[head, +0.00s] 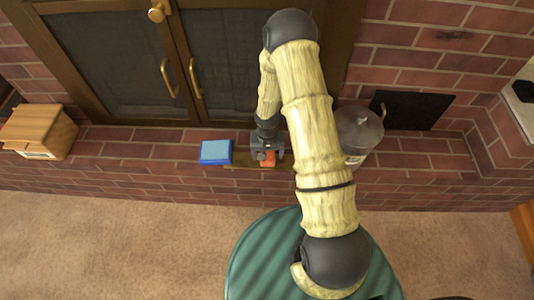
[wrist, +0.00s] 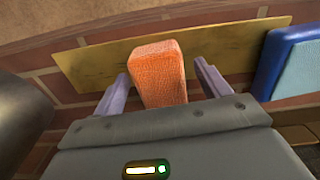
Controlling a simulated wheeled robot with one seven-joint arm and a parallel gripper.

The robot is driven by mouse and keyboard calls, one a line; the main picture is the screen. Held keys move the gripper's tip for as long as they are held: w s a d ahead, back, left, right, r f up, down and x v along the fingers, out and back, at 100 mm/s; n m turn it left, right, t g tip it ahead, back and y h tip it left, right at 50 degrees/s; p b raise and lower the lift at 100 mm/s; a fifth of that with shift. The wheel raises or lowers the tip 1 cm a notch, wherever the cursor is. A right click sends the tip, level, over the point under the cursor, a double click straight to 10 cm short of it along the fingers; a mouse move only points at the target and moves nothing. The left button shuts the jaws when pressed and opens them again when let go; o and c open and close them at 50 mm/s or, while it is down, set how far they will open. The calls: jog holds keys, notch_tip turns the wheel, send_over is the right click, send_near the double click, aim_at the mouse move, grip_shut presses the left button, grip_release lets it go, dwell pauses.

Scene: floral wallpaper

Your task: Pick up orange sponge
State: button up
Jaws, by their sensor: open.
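The orange sponge (wrist: 158,72) is a textured block in the wrist view. It sits between the two fingers of my gripper (wrist: 160,82), with a visible gap on each side. My gripper is open around it. In the head view the sponge (head: 267,159) shows as a small orange patch under my gripper (head: 267,155), partly hidden by it. The sponge lies over a flat yellowish-brown board (wrist: 222,42) on the brick ledge. Whether the sponge's underside touches the board is hidden.
A blue box-like item (head: 215,152) with a light blue top lies just left of the board in the head view. A grey canister (head: 358,132) stands to the right, partly behind my arm. A wooden box (head: 38,131) sits at the ledge's far left. Cabinet doors (head: 120,60) stand behind the ledge.

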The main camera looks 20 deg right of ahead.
jog(key=c, duration=1)
jog(key=shift+c, duration=0.2)
notch_tip(320, 180, up, 10)
jog(key=p, duration=0.3)
jog(key=shift+p, duration=0.4)
